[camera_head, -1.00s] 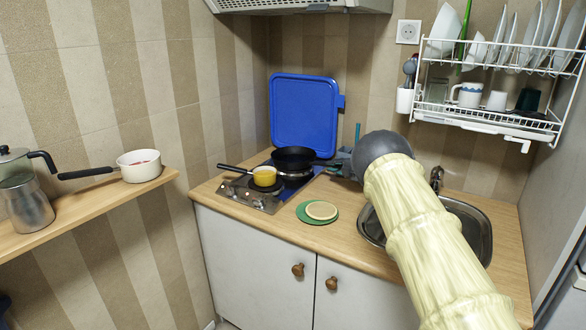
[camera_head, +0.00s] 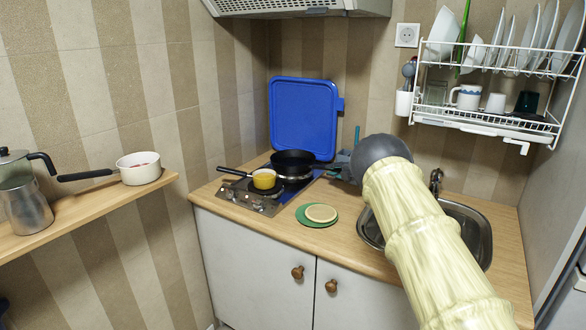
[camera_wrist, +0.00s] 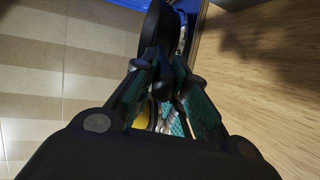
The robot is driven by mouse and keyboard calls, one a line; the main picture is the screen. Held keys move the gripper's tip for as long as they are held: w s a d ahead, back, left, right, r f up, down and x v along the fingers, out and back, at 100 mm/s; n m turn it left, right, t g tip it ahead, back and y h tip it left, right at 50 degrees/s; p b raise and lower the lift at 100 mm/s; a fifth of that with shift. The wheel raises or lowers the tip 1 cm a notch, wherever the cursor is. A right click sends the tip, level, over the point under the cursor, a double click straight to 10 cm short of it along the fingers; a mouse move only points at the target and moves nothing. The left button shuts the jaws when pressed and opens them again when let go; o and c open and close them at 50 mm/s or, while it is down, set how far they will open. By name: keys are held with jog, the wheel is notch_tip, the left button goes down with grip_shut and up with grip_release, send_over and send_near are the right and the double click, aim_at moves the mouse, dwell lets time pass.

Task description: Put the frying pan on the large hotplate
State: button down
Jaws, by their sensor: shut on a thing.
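The black frying pan (camera_head: 293,161) is over the back part of the hob (camera_head: 247,197) in the head view, its handle pointing right. My gripper (camera_head: 340,168) is at the right of the hob, shut on that handle. In the wrist view the fingers (camera_wrist: 163,75) close around the dark handle, and part of the pan (camera_wrist: 156,25) shows beyond them. The large hotplate is mostly hidden under the pan; a pale rim shows just below it. I cannot tell whether the pan touches the hotplate.
A small yellow pot (camera_head: 264,180) stands close in front of the pan, handle to the left. A green plate with a beige disc (camera_head: 320,213) lies on the counter near the sink (camera_head: 470,232).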

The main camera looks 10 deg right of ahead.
jog(key=shift+a, duration=0.1)
jog(key=c, duration=1.3)
grip_release()
jog(key=shift+c, duration=0.2)
jog(key=shift+s, duration=0.1)
jog(key=shift+s, duration=0.1)
jog(key=v, duration=1.1)
jog(key=shift+s+d, duration=0.2)
jog(key=shift+s, duration=0.1)
jog(key=shift+r, duration=0.15)
